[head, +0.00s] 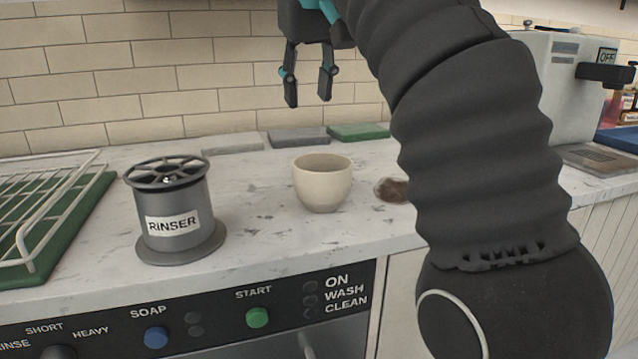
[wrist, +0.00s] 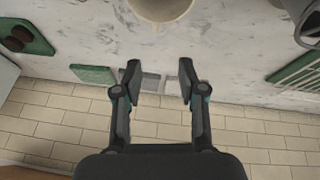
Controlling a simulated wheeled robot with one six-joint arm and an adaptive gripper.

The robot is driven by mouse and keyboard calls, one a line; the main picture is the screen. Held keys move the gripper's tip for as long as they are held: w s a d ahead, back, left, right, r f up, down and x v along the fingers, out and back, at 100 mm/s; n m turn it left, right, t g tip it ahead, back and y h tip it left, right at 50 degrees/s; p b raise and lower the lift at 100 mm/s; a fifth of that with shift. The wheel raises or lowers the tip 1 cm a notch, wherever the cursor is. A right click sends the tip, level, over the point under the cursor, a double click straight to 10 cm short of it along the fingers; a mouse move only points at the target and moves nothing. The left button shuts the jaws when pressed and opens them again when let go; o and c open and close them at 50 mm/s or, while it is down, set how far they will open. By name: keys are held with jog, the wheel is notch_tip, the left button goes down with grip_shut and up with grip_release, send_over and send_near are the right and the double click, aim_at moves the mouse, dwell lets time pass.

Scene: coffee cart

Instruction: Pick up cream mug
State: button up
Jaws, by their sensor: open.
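The cream mug (head: 322,181) stands upright on the marble counter in the head view, right of the rinser. In the wrist view the mug (wrist: 160,8) shows only partly, at the top edge, beyond the fingertips. My gripper (head: 308,101) is open and empty, in the air above and behind the mug. In the wrist view my gripper (wrist: 157,68) has its two fingers spread apart, with bare counter and part of a grey cloth between them. The fingers do not touch the mug.
A grey rinser (head: 176,212) stands left of the mug. A wire rack (head: 48,207) on a green mat is at the far left. Folded cloths, one green (head: 358,132), lie along the tiled wall. A brown stain or item (head: 392,190) lies right of the mug.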

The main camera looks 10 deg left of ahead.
aim_at(311, 152)
jog(key=shift+d+b+x, duration=0.15)
jog(key=shift+b+x, duration=0.1)
jog(key=shift+x, duration=1.95)
jog(key=shift+d+b+x, duration=0.15)
jog(key=shift+b+x, duration=0.05)
jog(key=shift+x, duration=2)
jog(key=shift+d+b+x, duration=0.15)
jog(key=shift+b+x, duration=0.1)
jog(key=shift+x, duration=1.95)
jog(key=shift+w, duration=0.15)
grip_shut()
